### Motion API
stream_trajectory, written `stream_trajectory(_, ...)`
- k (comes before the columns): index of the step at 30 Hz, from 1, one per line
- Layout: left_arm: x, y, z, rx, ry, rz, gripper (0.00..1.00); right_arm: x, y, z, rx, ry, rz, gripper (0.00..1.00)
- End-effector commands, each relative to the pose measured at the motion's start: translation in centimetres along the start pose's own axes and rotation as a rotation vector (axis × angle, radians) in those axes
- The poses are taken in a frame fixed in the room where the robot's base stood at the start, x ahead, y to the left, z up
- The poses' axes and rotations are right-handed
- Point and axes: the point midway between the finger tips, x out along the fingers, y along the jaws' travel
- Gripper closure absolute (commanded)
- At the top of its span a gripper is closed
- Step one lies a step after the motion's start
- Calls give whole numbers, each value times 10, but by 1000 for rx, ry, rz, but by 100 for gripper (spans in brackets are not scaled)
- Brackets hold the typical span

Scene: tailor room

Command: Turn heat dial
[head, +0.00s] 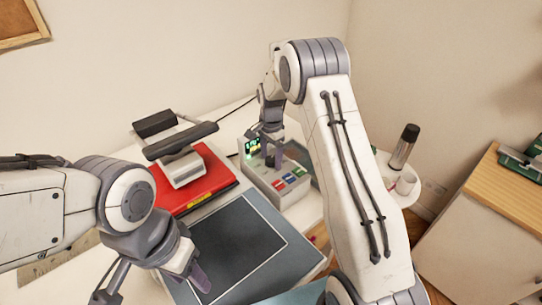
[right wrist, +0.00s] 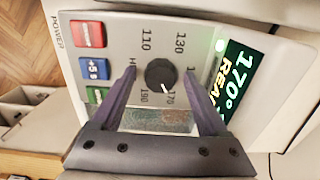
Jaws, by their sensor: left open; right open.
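The heat dial (right wrist: 160,74) is a round black knob with a white pointer line, on the face of a grey control box (right wrist: 205,38). Its pointer is towards the 170 mark. The green display (right wrist: 232,75) reads 170° and the start of a word, "REA". My right gripper (head: 270,164) is open over the box, its two fingers on either side of the dial with gaps to the knob in the right wrist view. My left gripper (head: 200,282) is open and empty near the front of the dark pad.
Red, blue and green buttons (right wrist: 95,70) sit beside the dial. A red machine (head: 222,180) with a dark handle stands left of the box. A dark flat pad (head: 235,240) lies in front. A bottle (head: 404,147) and white cups stand on a small round table at right.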

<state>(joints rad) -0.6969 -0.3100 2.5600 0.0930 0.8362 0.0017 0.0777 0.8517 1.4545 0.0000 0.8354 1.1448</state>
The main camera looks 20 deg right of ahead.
Motion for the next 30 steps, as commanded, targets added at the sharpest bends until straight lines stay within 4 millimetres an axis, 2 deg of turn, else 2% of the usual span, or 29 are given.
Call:
stream_trajectory(2, 0, 0, 0, 0, 0, 0, 50, 0, 0, 0, 0, 0, 0, 27)
stream_trajectory(6, 0, 0, 0, 0, 0, 0, 50, 0, 0, 0, 0, 0, 0, 80)
stream_trajectory(8, 0, 0, 0, 0, 0, 0, 50, 0, 0, 0, 0, 0, 0, 100)
stream_trajectory(20, 1, 0, 0, 0, 0, 0, 50, -1, 0, 0, -68, 0, 1, 100)
stream_trajectory(30, 3, 0, 0, 0, 0, 0, 50, -1, 0, 0, -327, 0, 0, 100)
